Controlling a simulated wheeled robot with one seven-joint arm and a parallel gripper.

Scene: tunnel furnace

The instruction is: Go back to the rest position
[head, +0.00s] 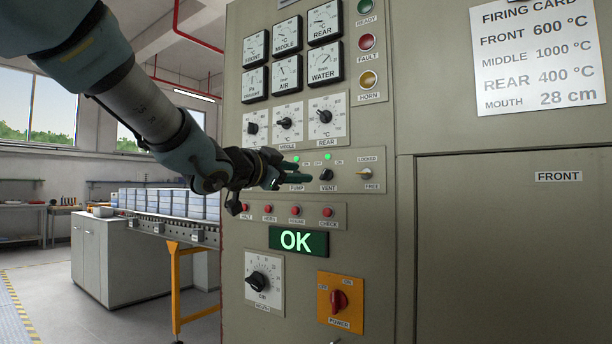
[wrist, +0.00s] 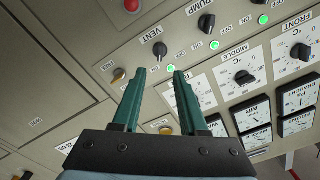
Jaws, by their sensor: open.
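My gripper (head: 290,175) reaches in from the upper left of the head view and is in front of the control panel (head: 232,225), at the height of the PUMP and VENT switches. In the wrist view my gripper (wrist: 157,74) has its two green fingers apart with nothing between them. The VENT knob (wrist: 160,49) lies beyond the fingertips there, apart from them as far as I can tell. Green lamps are lit near PUMP and VENT. In the head view my gripper partly hides the PUMP switch.
A green OK display (head: 297,241), a red POWER knob (head: 339,301) and a MOUTH dial (head: 258,281) sit lower on the panel. A firing card (head: 538,55) hangs at upper right. A conveyor (head: 167,222) with grey blocks stands at left. Open floor lies at lower left.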

